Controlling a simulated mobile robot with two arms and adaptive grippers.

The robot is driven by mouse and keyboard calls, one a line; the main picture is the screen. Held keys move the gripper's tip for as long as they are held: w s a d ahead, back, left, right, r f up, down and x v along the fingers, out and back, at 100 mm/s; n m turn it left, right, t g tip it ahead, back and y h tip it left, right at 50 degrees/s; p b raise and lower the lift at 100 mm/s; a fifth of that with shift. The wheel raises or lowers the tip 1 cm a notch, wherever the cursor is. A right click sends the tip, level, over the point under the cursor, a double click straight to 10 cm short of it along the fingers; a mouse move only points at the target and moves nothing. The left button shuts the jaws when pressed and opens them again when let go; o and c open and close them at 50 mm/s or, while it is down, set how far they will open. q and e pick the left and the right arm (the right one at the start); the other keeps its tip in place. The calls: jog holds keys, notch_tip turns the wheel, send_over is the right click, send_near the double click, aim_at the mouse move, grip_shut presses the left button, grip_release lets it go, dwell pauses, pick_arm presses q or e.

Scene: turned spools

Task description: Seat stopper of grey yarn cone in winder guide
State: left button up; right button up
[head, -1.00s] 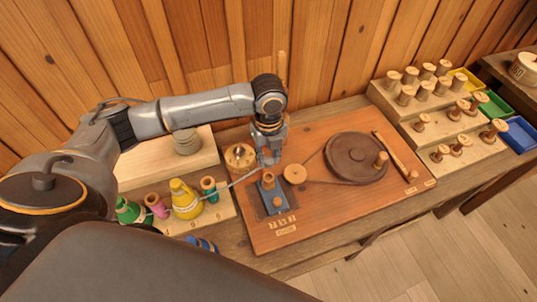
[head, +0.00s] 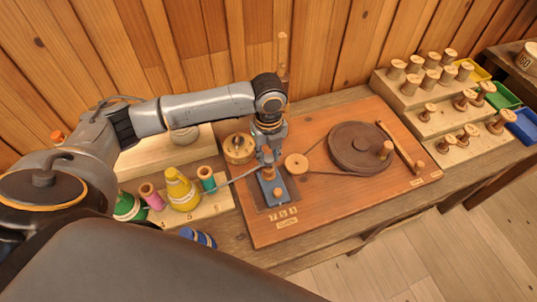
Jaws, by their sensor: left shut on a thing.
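The winder guide (head: 273,186), a blue block with wooden pegs, stands on the red-brown winder board. My left gripper (head: 267,160) points down right over its back end. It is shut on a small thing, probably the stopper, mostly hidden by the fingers. I cannot tell whether that thing touches the guide. A thin grey strand (head: 235,179) runs from the gripper down left towards the cone rack. A grey-beige wound piece (head: 184,137), possibly the grey yarn cone, stands on the back wooden block, partly hidden by my left arm. My right gripper is out of view.
Green (head: 128,206), pink (head: 152,196), yellow (head: 181,190) and teal (head: 207,178) cones stand at the left; a blue one (head: 197,238) lies in front. The belt wheel (head: 360,147) is right; stepped spool racks (head: 448,120) are beyond.

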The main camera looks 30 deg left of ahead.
pick_arm(q)
jog(key=shift+f, duration=0.1)
jog(key=shift+f+b, duration=0.45)
jog(key=shift+f, duration=0.65)
jog(key=o, duration=1.2)
jog(key=shift+r, duration=0.1)
notch_tip(320, 180, up, 9)
jog(key=p, duration=1.1)
jog(key=shift+r, duration=0.1)
jog(key=shift+s+d, duration=0.1)
